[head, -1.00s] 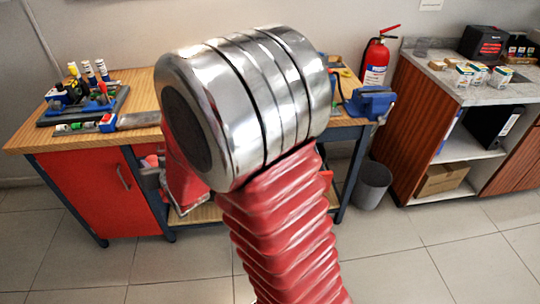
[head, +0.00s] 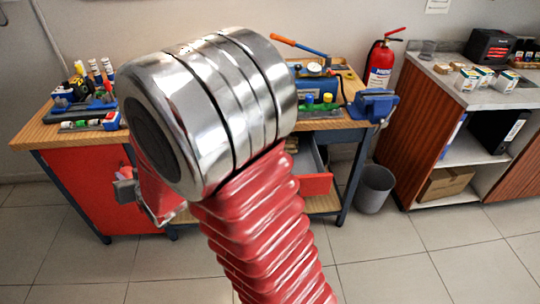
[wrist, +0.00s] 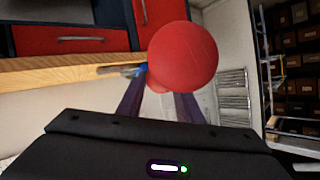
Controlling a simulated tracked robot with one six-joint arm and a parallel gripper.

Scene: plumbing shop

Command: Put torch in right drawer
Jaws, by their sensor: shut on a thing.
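In the wrist view, my gripper (wrist: 160,100) is shut on a red, round-ended thing (wrist: 185,55), which seems to be the torch's red body seen end-on. Its far side is hidden.
A red cabinet door (head: 88,190) is below left. A grey bin (head: 374,188) and fire extinguisher (head: 380,68) stand right. The front floor is clear.

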